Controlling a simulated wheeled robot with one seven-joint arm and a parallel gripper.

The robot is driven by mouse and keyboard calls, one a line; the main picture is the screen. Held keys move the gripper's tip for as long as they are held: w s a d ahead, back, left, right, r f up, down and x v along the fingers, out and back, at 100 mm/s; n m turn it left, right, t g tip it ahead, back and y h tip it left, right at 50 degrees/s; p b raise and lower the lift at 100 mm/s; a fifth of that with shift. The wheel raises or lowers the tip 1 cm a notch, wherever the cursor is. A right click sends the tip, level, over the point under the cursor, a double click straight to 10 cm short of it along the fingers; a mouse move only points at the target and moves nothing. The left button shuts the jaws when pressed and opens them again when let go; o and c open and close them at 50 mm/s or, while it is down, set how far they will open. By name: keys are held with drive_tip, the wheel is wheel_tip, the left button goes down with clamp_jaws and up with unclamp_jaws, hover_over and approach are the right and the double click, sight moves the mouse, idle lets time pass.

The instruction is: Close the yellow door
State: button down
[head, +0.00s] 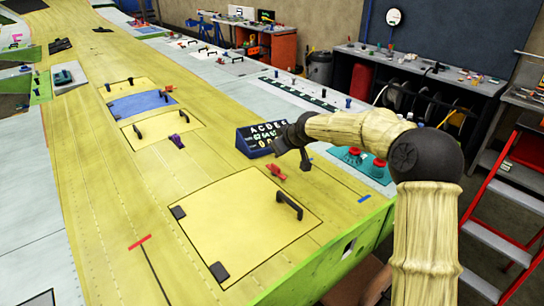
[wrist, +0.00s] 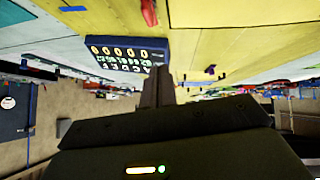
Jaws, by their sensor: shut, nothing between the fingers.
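The large yellow door (head: 240,225) lies flat in its outline on the yellow wing skin in the head view, looking level with it. A black handle (head: 289,205) stands near its right edge, and two black hinge blocks (head: 219,271) sit along its left edge. My gripper (head: 305,164) is shut and empty, above the wing beyond the door's far right corner, apart from the handle. In the wrist view, which is upside down, my shut fingers (wrist: 160,86) point toward the dark blue display box. Part of a yellow panel, seemingly the door (wrist: 200,12), shows at the top.
A dark blue display box (head: 262,138) stands on the wing beside my gripper. A red clamp (head: 276,171) sits just past the door's far edge. Smaller yellow and blue panels with handles (head: 140,104) lie farther back. A red stepladder (head: 500,215) stands at right.

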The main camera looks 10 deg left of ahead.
drive_tip(key=v, duration=0.3)
drive_tip(key=shift+w+d+b, duration=0.1)
drive_tip(key=shift+d+b, duration=0.1)
drive_tip(key=shift+b, duration=0.1)
drive_tip(key=s+d+f+m+h, duration=0.1)
drive_tip(key=s+d+f, duration=0.1)
drive_tip(key=s, duration=0.3)
drive_tip(key=s+d+f+m+g+h, duration=0.1)
drive_tip(key=s+d+f, duration=0.1)
drive_tip(key=s+d, duration=0.3)
drive_tip(key=s+d+f+m+g+h, duration=0.1)
drive_tip(key=s+d+f, duration=0.2)
drive_tip(key=s, duration=0.2)
drive_tip(key=shift+d+m+h, duration=0.15)
drive_tip(key=shift+m+h, duration=0.15)
drive_tip(key=shift+h, duration=0.1)
drive_tip(key=s+d+f+m+g, duration=0.1)
drive_tip(key=s+d+m, duration=0.1)
drive_tip(key=s, duration=0.4)
drive_tip(key=s+d+f+m+g+h, duration=0.1)
drive_tip(key=s+d+m, duration=0.1)
drive_tip(key=s+d, duration=0.3)
drive_tip(key=s+d+f+m, duration=0.2)
drive_tip(key=s+d, duration=0.2)
drive_tip(key=s, duration=0.5)
drive_tip(key=shift+g+h, duration=0.4)
drive_tip(key=shift+s+f, duration=0.1)
drive_tip(key=shift+f, duration=0.05)
